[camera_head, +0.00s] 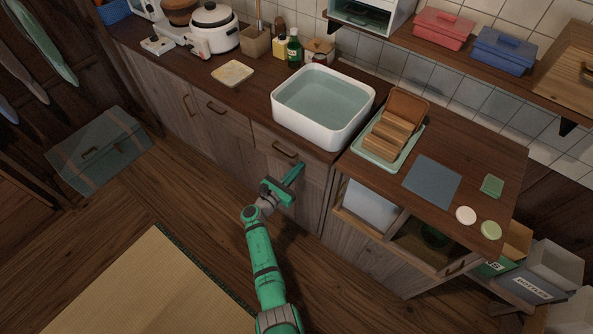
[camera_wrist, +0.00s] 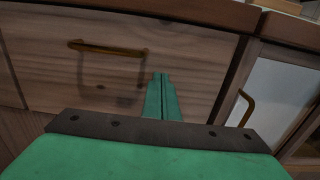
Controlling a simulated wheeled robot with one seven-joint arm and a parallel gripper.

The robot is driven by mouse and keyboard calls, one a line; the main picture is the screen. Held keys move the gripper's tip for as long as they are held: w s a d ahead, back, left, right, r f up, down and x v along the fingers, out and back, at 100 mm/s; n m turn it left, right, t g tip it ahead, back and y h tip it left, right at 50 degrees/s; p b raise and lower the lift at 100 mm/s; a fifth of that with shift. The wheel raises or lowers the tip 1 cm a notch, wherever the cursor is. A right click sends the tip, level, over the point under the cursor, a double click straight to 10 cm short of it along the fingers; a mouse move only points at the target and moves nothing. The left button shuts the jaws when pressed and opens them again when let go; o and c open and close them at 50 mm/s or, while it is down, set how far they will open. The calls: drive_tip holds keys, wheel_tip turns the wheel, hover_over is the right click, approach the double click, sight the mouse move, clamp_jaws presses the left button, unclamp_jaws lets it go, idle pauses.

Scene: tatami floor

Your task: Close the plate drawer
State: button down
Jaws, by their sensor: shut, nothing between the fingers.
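A wooden drawer front (camera_head: 272,142) with a bar handle is below the counter, under the white basin. I take it to be the plate drawer, but no plates show. In the wrist view, the drawer front (camera_wrist: 190,62) fills the upper middle, with its dark handle (camera_wrist: 107,48) left of my fingers. It looks about flush with the cabinet; I cannot tell whether a small gap is left. My gripper (camera_head: 298,168) is shut and empty, in front of the drawer front and right of its handle. In the wrist view, my gripper's fingertips (camera_wrist: 160,77) point at the wood; contact is unclear.
Right of the drawer, an open-fronted cabinet shows a white panel (camera_head: 370,204) and a dark compartment (camera_head: 425,240). A dish rack (camera_head: 370,150) and blue mat (camera_head: 432,181) are on the counter above. Bins (camera_head: 535,280) stand at right.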

drive_tip(key=shift+w+d+r, duration=0.2)
drive_tip(key=shift+w+d, duration=0.05)
drive_tip(key=shift+d, duration=0.2)
drive_tip(key=v, duration=1.5)
drive_tip(key=shift+a+f, duration=0.15)
drive_tip(key=shift+f, duration=0.05)
